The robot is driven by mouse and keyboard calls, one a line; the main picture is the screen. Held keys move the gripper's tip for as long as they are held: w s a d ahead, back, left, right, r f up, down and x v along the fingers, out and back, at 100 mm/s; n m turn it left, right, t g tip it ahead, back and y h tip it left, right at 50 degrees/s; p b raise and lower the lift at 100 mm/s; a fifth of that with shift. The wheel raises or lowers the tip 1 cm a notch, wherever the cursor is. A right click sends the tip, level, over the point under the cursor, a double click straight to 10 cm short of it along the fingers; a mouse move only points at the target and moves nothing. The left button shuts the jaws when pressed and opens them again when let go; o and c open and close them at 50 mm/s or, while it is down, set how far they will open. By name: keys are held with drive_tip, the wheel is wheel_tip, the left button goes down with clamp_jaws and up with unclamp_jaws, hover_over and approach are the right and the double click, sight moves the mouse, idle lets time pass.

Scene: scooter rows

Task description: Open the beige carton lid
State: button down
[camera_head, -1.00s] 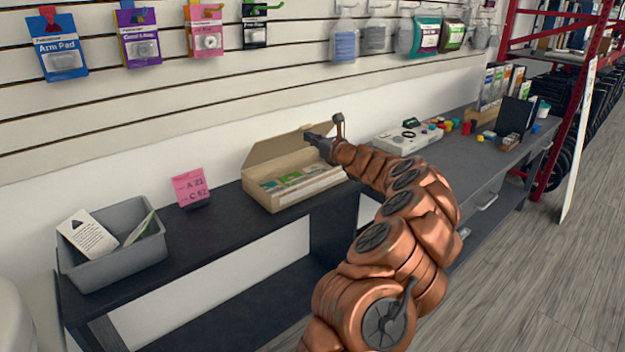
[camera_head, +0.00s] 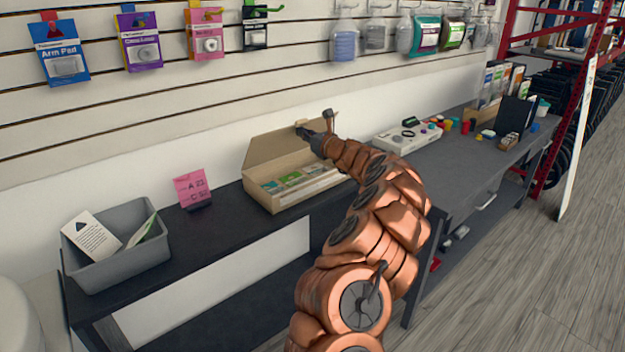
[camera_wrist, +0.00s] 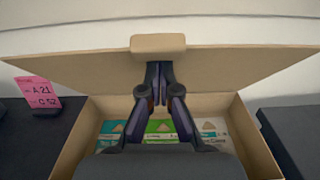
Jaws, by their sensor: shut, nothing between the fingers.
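The beige carton (camera_head: 291,199) stands on the dark bench against the wall. Its lid (camera_head: 279,148) is raised and stands steeply at the back, with the inside in sight; the wrist view also shows the lid (camera_wrist: 80,72) with its tab (camera_wrist: 158,44) at the top middle. Small green, teal and white packets (camera_wrist: 161,129) lie in the carton. My gripper (camera_head: 303,131) is above the carton, at the lid's inner face near the tab. In the wrist view its fingers (camera_wrist: 159,68) are together and empty, just below the tab; I cannot tell whether they touch the lid.
A grey bin (camera_head: 118,248) with papers and a pink sign (camera_head: 190,187) stand left of the carton. A white device (camera_head: 407,139) and small coloured items stand to the right. Packets hang on the slatted wall above. Bare bench lies in front of the sign.

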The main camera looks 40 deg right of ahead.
sight(293, 135)
drive_tip(key=shift+w+r, duration=0.1)
drive_tip(key=shift+w, duration=0.25)
drive_tip(key=shift+w+d+r+p, duration=0.15)
drive_tip(key=shift+w+p, duration=0.75)
drive_tip(key=shift+w, duration=1.5)
drive_tip(key=shift+w+p, duration=0.7)
drive_tip(key=shift+w, duration=1.3)
